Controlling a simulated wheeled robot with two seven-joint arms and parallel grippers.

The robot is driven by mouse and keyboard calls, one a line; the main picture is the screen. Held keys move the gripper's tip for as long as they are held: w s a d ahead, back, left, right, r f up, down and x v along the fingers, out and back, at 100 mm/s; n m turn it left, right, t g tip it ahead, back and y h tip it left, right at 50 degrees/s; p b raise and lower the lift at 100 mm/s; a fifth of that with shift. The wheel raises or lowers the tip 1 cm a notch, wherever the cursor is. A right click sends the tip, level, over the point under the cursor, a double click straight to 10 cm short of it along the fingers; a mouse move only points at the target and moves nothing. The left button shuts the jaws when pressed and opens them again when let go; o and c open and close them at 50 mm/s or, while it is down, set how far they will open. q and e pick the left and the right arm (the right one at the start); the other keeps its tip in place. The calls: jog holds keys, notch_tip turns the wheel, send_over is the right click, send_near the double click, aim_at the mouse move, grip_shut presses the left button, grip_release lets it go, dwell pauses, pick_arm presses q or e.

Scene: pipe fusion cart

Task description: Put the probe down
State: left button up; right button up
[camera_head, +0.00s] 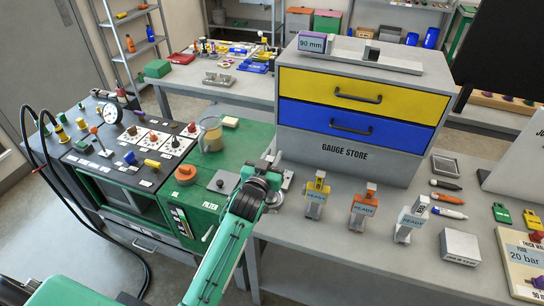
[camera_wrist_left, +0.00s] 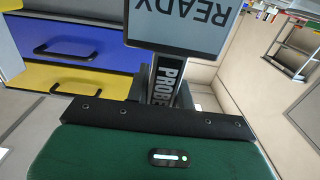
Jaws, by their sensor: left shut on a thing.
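My left gripper (camera_head: 276,170) is at the front left corner of the gauge store, above the grey bench's left end. It is shut on the probe. In the left wrist view, the probe (camera_wrist_left: 164,82) shows a dark stem lettered PROBE and a grey display (camera_wrist_left: 186,22) reading READY, upside down in that picture. In the head view the arm and gripper mostly hide the probe. My right gripper is not in view.
The gauge store (camera_head: 345,150) has yellow and blue drawers. Yellow (camera_head: 316,190), orange (camera_head: 364,207) and grey (camera_head: 411,218) devices with READY displays stand in front of it. A grey block (camera_head: 461,247) and pens lie right.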

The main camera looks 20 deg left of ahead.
pick_arm(q)
jog(key=shift+f, duration=0.15)
jog(key=o, duration=0.9)
jog(key=shift+o, duration=0.2)
jog(key=s+b, duration=0.3)
jog(key=s, duration=0.9)
jog(key=shift+a+r, duration=0.2)
jog(key=shift+a, duration=0.05)
